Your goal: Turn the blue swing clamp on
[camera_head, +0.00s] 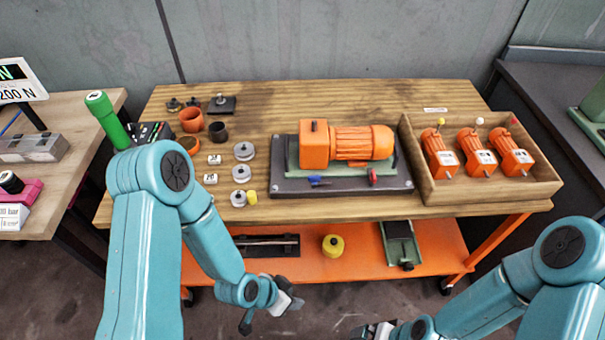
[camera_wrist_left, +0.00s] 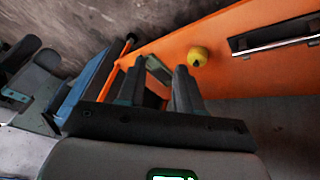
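The blue swing clamp (camera_head: 317,181) is a small blue lever at the front left of a dark base plate (camera_head: 300,190) on the wooden workbench, just in front of an orange motor (camera_head: 345,142). A red lever (camera_head: 373,176) sits to its right on the same plate. My left gripper (camera_head: 272,316) hangs in front of the bench, below and apart from the clamp. In the left wrist view its two dark fingers (camera_wrist_left: 158,82) stand apart with nothing between them. My right gripper (camera_head: 374,331) is at the bottom edge, partly cut off. The clamp is not visible in the left wrist view.
A wooden tray (camera_head: 490,192) with several small orange motors stands at the bench's right. Rings, cups and discs (camera_head: 243,151) lie at its left. The orange lower shelf (camera_head: 305,264) holds a yellow round part (camera_head: 333,245). Open floor lies in front.

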